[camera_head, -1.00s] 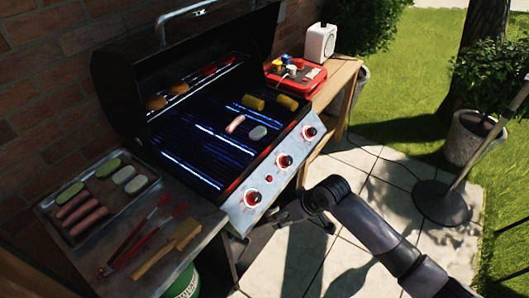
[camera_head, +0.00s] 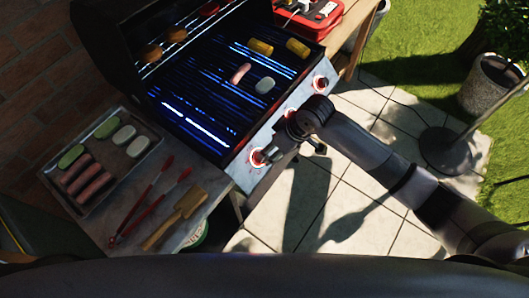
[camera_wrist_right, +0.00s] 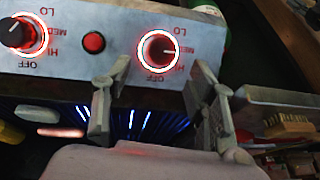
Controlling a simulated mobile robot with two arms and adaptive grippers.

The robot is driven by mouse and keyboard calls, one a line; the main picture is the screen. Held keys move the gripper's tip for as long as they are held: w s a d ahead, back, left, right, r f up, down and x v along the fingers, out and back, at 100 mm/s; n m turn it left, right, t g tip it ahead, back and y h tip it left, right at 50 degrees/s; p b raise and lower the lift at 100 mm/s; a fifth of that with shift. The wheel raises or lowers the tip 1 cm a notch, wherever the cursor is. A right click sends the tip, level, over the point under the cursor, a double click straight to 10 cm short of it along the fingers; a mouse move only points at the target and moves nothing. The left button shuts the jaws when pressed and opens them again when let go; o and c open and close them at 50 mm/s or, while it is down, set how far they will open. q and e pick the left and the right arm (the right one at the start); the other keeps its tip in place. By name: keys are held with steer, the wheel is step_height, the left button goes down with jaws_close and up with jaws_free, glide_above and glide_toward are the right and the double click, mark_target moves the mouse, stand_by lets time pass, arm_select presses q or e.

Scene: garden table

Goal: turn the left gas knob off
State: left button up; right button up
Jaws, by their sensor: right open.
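The left gas knob (camera_head: 257,158) is at the left end of the grill's front panel, with a glowing red ring. My right gripper (camera_head: 274,153) is at the panel, close to this knob. In the right wrist view its fingers (camera_wrist_right: 162,67) are apart, one on each side of the knob's lower edge; contact is not clear. My left gripper is not in view.
The middle knob (camera_head: 291,113) and right knob (camera_head: 320,83) also glow red. A red button (camera_wrist_right: 93,42) sits between two knobs. Food lies on the grill grate (camera_head: 190,100). A tray (camera_head: 88,199), red tongs (camera_head: 148,203) and a wooden brush (camera_head: 178,215) lie left.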

steer(key=x, duration=0.3)
steer(key=shift+a+f, duration=0.15)
steer(key=shift+x, duration=1.1)
steer(key=shift+a+f, duration=0.15)
steer(key=shift+f, duration=0.4)
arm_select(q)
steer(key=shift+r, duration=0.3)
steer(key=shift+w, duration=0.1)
arm_select(e)
steer(key=shift+c, duration=0.2)
steer(key=c, duration=0.5)
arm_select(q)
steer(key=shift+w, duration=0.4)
arm_select(e)
steer(key=c, duration=0.6)
